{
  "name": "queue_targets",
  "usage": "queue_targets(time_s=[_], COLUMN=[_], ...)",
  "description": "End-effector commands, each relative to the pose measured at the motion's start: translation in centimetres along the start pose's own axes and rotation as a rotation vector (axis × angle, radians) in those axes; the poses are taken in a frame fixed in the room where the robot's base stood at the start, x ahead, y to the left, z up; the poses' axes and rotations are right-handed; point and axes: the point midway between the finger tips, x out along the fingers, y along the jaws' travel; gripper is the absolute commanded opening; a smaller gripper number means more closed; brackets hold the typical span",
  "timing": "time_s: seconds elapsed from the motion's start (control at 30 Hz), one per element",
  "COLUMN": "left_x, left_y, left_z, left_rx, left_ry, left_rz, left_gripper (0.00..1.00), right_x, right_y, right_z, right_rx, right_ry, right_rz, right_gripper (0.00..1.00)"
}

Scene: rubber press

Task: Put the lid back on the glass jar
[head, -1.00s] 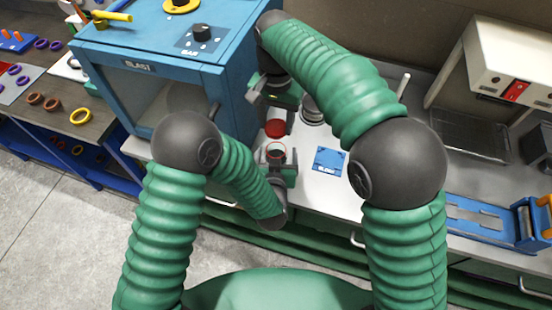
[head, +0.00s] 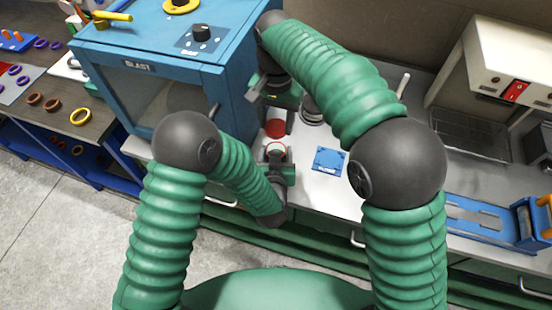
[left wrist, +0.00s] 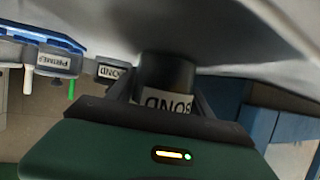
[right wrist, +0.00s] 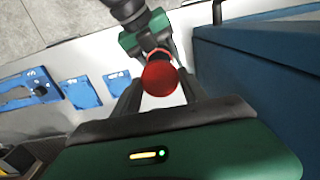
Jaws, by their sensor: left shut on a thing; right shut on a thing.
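The glass jar, dark with a white label reading BOND, is upside down in the left wrist view (left wrist: 165,82). My left gripper (head: 277,158) is shut on it and holds it over the white bench. The jar's reddish rim (head: 276,147) shows in the head view. The round red lid (head: 275,128) is in my right gripper (head: 277,121), which is shut on it. In the right wrist view the lid (right wrist: 160,78) sits between the fingers and partly covers the jar's rim. Lid and jar look close but apart in the head view.
A blue blast cabinet (head: 160,75) stands just left of both grippers. A blue plate (head: 328,160) lies on the bench to the right. A grey round object (head: 312,110) stands behind, partly hidden by my right arm. A cream machine (head: 505,65) is at far right.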

Motion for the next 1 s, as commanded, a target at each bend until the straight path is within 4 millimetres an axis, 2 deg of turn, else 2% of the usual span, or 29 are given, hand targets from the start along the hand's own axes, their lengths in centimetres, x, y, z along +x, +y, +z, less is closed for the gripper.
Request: queue_targets(time_s=[0.23, 0.53, 1.0], left_x=[0.0, 0.0, 0.0], left_y=[0.0, 0.0, 0.0], left_z=[0.0, 0.0, 0.0], left_rx=[0.000, 0.000, 0.000], left_ry=[0.000, 0.000, 0.000], left_rz=[0.000, 0.000, 0.000], left_gripper=[0.00, 0.00, 0.00], right_x=[0.5, 4.6, 4.8], right_y=[0.0, 0.1, 0.0], right_z=[0.0, 0.2, 0.2], right_rx=[0.000, 0.000, 0.000], right_ry=[-0.001, 0.000, 0.002], right_rz=[0.001, 0.004, 0.002], right_gripper=[0.14, 0.14, 0.14])
